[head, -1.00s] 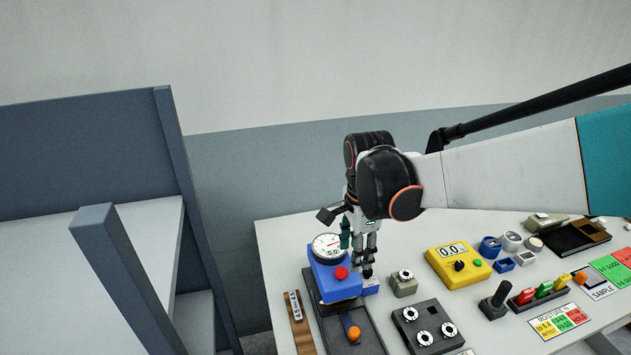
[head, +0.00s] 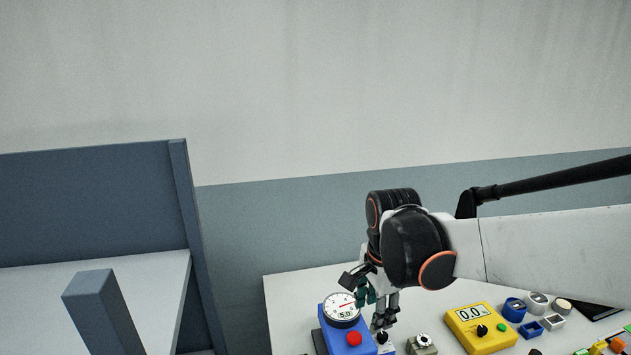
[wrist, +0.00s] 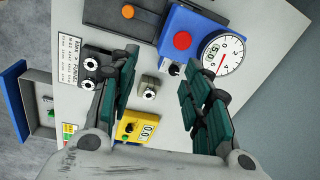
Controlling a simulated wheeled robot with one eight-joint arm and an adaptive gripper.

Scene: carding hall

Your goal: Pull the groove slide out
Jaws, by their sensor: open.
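The blue gauge (head: 335,341) has a round white dial and a red button, and it also shows in the wrist view (wrist: 187,20). A small part with a black knob (wrist: 172,69) sticks out of its side. In the wrist view an orange knob (wrist: 127,11) sits on a dark base (wrist: 101,13) beside the gauge. I cannot tell which part is the groove slide. My gripper (head: 378,322) is just right of the gauge, near the black knob. Its fingers (wrist: 163,78) are apart with nothing between them; whether they touch the knob is unclear.
A grey block with a round top (head: 423,344) stands right of my gripper. A yellow meter (head: 481,332) and several small blue and white parts lie farther right. A grey-blue frame (head: 95,310) stands at left.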

